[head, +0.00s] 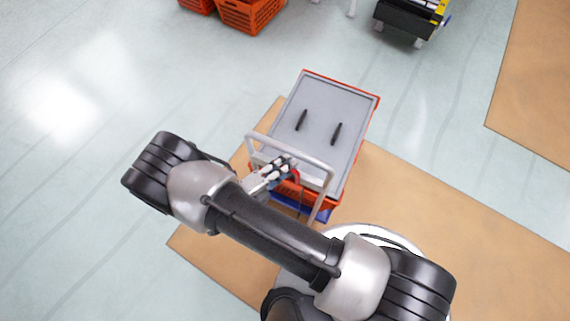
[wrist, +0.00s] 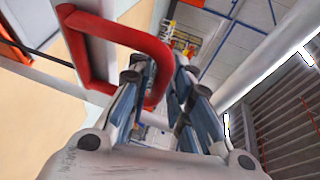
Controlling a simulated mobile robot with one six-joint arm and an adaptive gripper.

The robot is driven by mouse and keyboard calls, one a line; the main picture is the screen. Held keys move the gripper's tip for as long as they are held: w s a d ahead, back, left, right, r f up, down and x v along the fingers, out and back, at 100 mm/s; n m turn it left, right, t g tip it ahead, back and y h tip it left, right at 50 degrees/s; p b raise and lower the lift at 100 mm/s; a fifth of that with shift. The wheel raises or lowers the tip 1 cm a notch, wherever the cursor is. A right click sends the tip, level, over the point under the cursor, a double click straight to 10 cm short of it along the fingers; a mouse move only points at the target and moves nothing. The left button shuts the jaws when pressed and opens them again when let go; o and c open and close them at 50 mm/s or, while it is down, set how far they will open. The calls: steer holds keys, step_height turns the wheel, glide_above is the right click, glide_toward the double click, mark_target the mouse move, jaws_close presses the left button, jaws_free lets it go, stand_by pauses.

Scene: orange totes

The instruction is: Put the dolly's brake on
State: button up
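The dolly carries an orange tote with a grey lid (head: 325,105), and a blue part (head: 314,213) shows low at its near end. A grey push handle (head: 330,175) stands over this end. My gripper (head: 283,165) is at the handle, beside a red part. In the wrist view a red loop-shaped lever (wrist: 110,32) reaches in from the left. Its end bar lies between the two fingers of my gripper (wrist: 160,80), which are drawn close together and appear shut on it. One finger is inside the loop. The brake itself and the wheels are hidden.
Two dark grips lie on the lid. Orange totes (head: 250,14) stand at the far left and a dark cart (head: 408,20) at the far right. The tan floor area (head: 460,225) and pale floor (head: 90,180) around the dolly are clear.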

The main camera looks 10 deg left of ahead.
jaws_close()
stand_by(0.5)
